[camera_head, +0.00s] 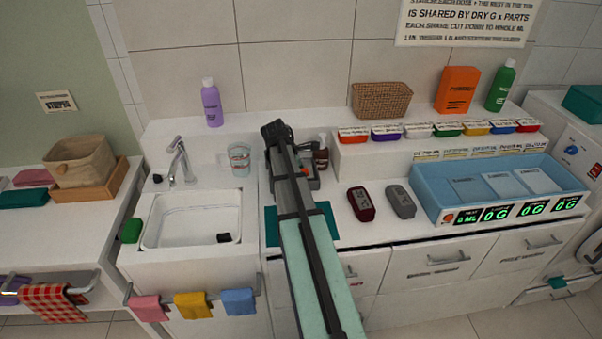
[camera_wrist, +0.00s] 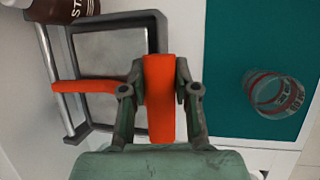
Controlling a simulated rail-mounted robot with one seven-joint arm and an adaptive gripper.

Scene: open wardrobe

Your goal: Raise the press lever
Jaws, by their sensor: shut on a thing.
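The press lever (camera_wrist: 160,115) is a bright orange-red bar in the wrist view, with a thinner red arm (camera_wrist: 82,86) running left to a metal rod. The press (camera_wrist: 105,50) has a dark grey frame around a grey plate. My gripper (camera_wrist: 161,72) has its two fingers shut on the red bar, one finger on each side. In the head view, my arm covers most of the press; a dark grey part (camera_head: 311,182) shows to the right of the arm. My gripper and its hold on the lever are hidden there.
A clear vessel with red markings (camera_wrist: 277,93) is over the teal mat (camera_wrist: 235,45). A brown bottle (camera_wrist: 62,8) stands close to the press. The sink (camera_head: 195,220) is left; dark red (camera_head: 361,204) and grey (camera_head: 399,202) devices and a blue tray (camera_head: 428,201) are right.

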